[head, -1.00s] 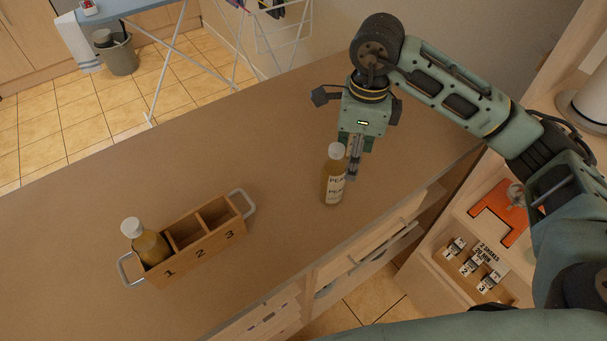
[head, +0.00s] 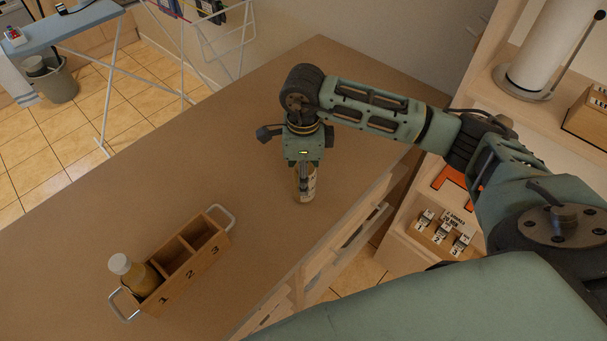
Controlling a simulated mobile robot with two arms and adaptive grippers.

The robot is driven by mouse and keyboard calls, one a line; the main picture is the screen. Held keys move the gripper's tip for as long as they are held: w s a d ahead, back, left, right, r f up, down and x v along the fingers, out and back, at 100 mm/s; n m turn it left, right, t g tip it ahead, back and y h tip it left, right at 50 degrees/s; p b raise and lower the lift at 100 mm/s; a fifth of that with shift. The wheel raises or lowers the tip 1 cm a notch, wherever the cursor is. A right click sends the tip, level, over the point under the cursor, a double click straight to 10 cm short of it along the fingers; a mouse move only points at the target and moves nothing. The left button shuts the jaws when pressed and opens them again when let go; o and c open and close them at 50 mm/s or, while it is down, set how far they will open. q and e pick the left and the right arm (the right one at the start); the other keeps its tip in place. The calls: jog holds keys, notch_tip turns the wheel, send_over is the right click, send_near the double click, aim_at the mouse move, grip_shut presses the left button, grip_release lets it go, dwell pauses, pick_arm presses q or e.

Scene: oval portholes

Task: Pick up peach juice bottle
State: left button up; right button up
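A bottle of yellowish juice with a pale label (head: 310,187) stands upright on the brown counter (head: 130,170). In the earlier frame its label seems to begin with "PEA" and its cap is white. My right gripper (head: 303,181) points down over this bottle, with a dark finger in front of its side. The cap and upper part are hidden behind the gripper. I cannot tell whether the fingers are closed on it. My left gripper is not in view.
A wooden caddy (head: 187,275) with slots 1, 2, 3 and metal handles stands at lower left. Slot 1 holds another white-capped bottle (head: 139,278); the other two look empty. Shelves with small numbered items (head: 440,232) are at right. The counter's middle is clear.

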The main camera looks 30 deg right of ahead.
grip_shut()
dwell(0.6)
